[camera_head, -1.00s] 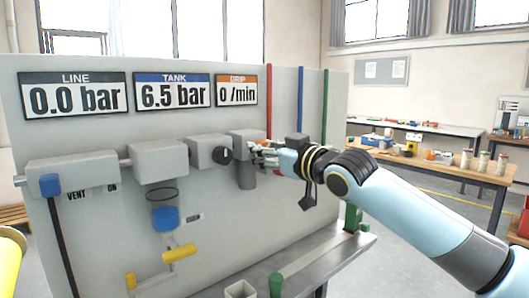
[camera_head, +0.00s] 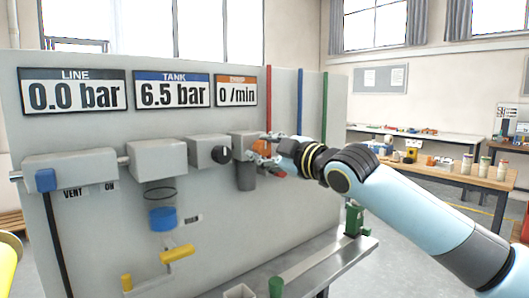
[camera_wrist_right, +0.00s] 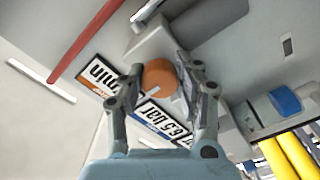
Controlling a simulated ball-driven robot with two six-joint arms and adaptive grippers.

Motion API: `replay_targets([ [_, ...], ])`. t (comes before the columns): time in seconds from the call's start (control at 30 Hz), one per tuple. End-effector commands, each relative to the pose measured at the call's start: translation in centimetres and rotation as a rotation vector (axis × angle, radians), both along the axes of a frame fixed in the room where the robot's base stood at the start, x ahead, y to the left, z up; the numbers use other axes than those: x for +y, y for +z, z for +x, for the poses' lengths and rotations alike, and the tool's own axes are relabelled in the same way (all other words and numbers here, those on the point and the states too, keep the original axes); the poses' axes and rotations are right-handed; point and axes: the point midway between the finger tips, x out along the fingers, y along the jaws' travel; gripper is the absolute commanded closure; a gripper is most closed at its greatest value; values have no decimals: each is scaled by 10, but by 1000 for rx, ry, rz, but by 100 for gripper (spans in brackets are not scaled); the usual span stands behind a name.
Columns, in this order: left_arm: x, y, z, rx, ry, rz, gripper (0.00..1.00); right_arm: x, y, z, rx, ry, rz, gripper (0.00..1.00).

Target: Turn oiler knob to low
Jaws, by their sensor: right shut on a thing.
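The orange oiler knob (camera_head: 262,147) sits on the front of the rightmost grey block (camera_head: 243,140) of the row on the panel. In the right wrist view the knob (camera_wrist_right: 160,77) is a round orange cap between my two fingertips. A pale mark shows on its face. My right gripper (camera_head: 270,150) reaches in from the right and is shut on the knob. Its fingers partly cover the knob in the head view. A dark grey cup (camera_head: 245,177) hangs under the block. My left gripper is not in view.
Signs read LINE 0.0 bar (camera_head: 73,91), TANK 6.5 bar (camera_head: 172,91) and DRIP 0 /min (camera_head: 236,91). A black round knob (camera_head: 222,154) sits just left of the oiler. Red, blue and green pipes stand right of it. A metal bench (camera_head: 318,262) lies below.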

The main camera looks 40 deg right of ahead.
Motion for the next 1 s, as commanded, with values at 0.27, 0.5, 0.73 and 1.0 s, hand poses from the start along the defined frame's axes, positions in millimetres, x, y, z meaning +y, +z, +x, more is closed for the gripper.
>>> replay_targets([
  [0.27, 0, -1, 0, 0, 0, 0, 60, 0, -1, 0, 0, 0, -32, 99],
  [0.5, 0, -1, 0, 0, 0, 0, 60, 0, -1, 0, 0, 0, -33, 100],
  [0.73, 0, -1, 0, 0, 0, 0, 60, 0, -1, 0, -1, 0, -32, 47],
  [1.0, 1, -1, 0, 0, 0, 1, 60, 0, 0, 0, -1, 0, -31, 44],
])
